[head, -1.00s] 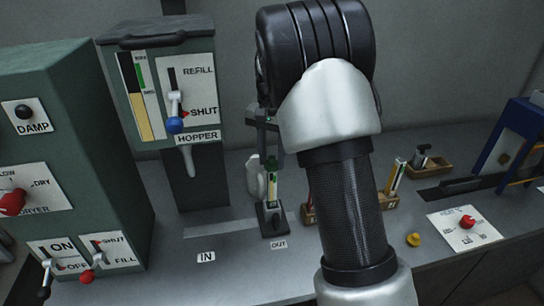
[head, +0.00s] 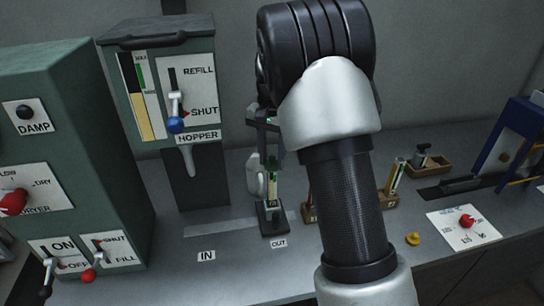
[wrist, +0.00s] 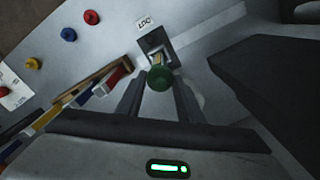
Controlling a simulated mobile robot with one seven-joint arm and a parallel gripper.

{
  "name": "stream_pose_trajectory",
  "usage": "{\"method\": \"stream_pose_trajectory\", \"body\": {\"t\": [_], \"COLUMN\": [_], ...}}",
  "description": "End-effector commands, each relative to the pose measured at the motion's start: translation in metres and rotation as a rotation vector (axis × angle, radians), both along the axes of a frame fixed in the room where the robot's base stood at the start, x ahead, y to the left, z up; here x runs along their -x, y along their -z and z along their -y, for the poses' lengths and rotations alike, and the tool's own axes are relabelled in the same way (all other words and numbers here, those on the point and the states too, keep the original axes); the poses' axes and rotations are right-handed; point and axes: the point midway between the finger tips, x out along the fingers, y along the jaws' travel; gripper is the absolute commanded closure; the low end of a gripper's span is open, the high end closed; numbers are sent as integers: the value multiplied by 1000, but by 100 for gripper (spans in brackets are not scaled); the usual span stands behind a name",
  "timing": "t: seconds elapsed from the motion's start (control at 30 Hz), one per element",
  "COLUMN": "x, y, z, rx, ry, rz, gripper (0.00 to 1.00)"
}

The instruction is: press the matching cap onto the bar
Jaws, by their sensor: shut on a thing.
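The bar (head: 272,188), pale with a dark and green strip, stands upright in the black holder (head: 274,226) by the OUT label. The holder also shows in the wrist view (wrist: 151,42). My gripper (head: 268,150) is directly above the bar, pointing down. In the wrist view my gripper (wrist: 160,92) is shut on a round green cap (wrist: 159,78), which overlaps the holder and hides most of the bar. I cannot tell whether the cap touches the bar's top.
A wooden rack (wrist: 95,77) with coloured bars stands close beside my gripper. The hopper (head: 165,80) and the green dryer cabinet (head: 70,120) are on the left. A dial plate (head: 467,232) is at the right. The bench front around the IN label is clear.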

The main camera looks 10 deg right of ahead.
Motion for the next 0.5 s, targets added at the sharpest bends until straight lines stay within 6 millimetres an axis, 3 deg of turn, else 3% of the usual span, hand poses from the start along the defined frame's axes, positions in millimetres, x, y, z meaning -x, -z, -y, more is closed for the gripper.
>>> {"method": "stream_pose_trajectory", "body": {"t": [0.17, 0.2, 0.3, 0.5], "x": [0, 0, 0, 0], "y": [0, 0, 0, 0], "z": [0, 0, 0, 0], "rx": [0, 0, 0, 0], "ry": [0, 0, 0, 0], "rz": [0, 0, 0, 0], "gripper": [87, 61, 44, 44]}}
